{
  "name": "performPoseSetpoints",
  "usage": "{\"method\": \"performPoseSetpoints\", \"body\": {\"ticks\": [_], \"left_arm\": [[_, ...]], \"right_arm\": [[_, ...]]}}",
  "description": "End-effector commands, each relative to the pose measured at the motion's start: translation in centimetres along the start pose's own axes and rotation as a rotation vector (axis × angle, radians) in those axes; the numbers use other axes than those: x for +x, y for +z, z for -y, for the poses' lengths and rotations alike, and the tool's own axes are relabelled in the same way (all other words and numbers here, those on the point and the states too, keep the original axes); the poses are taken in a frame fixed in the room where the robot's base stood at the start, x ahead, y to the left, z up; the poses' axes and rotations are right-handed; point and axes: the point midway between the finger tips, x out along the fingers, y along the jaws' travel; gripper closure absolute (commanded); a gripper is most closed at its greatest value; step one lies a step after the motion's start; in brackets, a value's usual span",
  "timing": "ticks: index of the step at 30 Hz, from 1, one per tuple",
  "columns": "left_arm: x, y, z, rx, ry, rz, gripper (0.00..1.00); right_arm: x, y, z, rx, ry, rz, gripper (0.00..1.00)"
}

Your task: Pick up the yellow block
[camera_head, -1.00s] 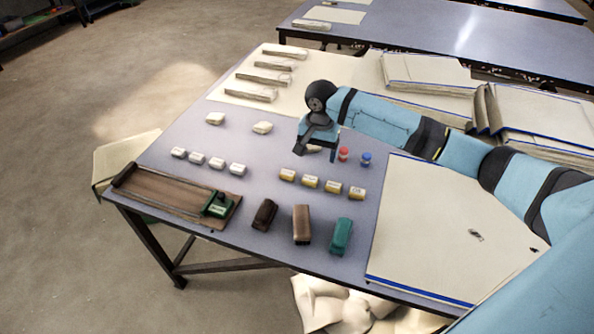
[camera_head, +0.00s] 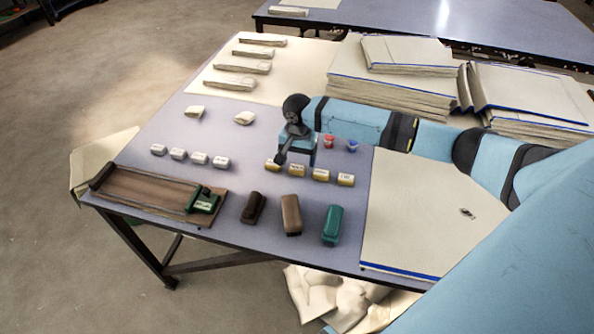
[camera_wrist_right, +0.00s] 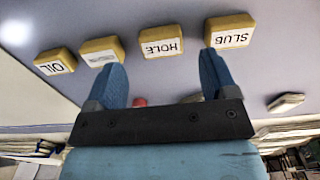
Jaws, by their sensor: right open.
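Yellow blocks with white labelled tops stand in a short row on the table: a left one (camera_head: 272,165), a second (camera_head: 297,172), a third (camera_head: 321,175) and a right one (camera_head: 346,180). My right gripper (camera_head: 290,152) is open and empty at the left end of this row, partly covering it. In the right wrist view the open fingers (camera_wrist_right: 162,82) point toward the row. The HOLE block (camera_wrist_right: 161,46) lies beyond the gap between them, the SLUG block (camera_wrist_right: 229,32) near the right finger, and the OIL block (camera_wrist_right: 55,62) at left. My left gripper is not seen.
Red (camera_head: 328,141) and blue (camera_head: 352,145) small items stand behind the row. White blocks (camera_head: 199,158) lie left. Dark, brown and green (camera_head: 332,225) staplers lie in front. A paper trimmer (camera_head: 150,192) is at front left, a large sheet stack (camera_head: 425,215) at right.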

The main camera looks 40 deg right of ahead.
Motion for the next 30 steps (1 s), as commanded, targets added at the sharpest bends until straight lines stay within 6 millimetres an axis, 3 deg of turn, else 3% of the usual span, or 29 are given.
{"method": "performPoseSetpoints", "body": {"ticks": [6, 14, 21, 30], "left_arm": [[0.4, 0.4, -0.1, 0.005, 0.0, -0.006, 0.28], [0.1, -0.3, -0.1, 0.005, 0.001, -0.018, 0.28], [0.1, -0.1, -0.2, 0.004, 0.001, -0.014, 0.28], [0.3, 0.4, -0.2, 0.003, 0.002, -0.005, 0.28]], "right_arm": [[3.4, 0.0, 0.1, 0.001, 0.001, 0.0, 0.21], [3.8, 0.0, 0.1, 0.0, 0.0, -0.001, 0.21], [3.8, 0.1, 0.1, 0.0, 0.0, -0.001, 0.74], [3.5, 0.0, 0.1, 0.0, 0.0, -0.001, 0.74]]}}
